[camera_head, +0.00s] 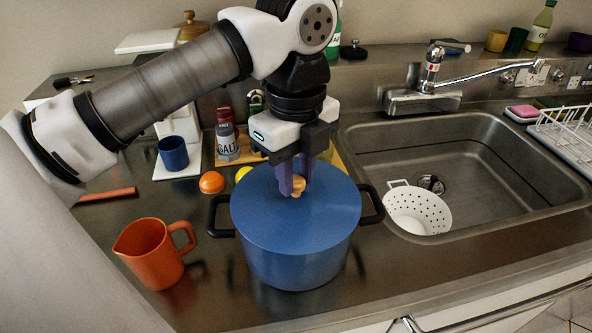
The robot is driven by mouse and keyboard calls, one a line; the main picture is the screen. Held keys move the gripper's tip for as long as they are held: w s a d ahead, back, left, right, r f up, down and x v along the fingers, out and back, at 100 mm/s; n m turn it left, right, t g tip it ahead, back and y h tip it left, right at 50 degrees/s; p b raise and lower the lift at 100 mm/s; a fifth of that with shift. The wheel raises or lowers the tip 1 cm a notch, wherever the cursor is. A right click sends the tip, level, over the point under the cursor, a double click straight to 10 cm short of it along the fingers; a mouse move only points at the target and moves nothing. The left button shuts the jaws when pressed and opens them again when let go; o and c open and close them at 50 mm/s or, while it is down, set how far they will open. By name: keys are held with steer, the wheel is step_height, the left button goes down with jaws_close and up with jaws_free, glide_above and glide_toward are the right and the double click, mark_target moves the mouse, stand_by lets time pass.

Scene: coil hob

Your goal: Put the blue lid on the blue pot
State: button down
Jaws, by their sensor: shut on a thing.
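The blue pot (297,266) stands on the steel counter, left of the sink, with a black handle on each side. The blue lid (285,224) lies over the pot's mouth and hides its rim and inside. It looks level and lined up with the pot; I cannot tell whether a thin gap is left beneath it. My gripper (293,187) points down over the middle of the lid, shut on its wooden knob (298,187).
An orange jug (151,255) stands left of the pot. Behind are a blue cup (173,153), a salt container (227,142) and an orange fruit (212,182). The sink (480,165) with a white colander (418,209) lies right. Bare counter lies in front of the pot.

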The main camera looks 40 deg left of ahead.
steer(key=c, duration=1.1)
jaws_free()
steer(key=shift+o, duration=0.5)
steer(key=o, duration=0.4)
steer(key=shift+r, duration=0.15)
steer(key=shift+r+p, duration=2.2)
steer(key=shift+r, duration=1.2)
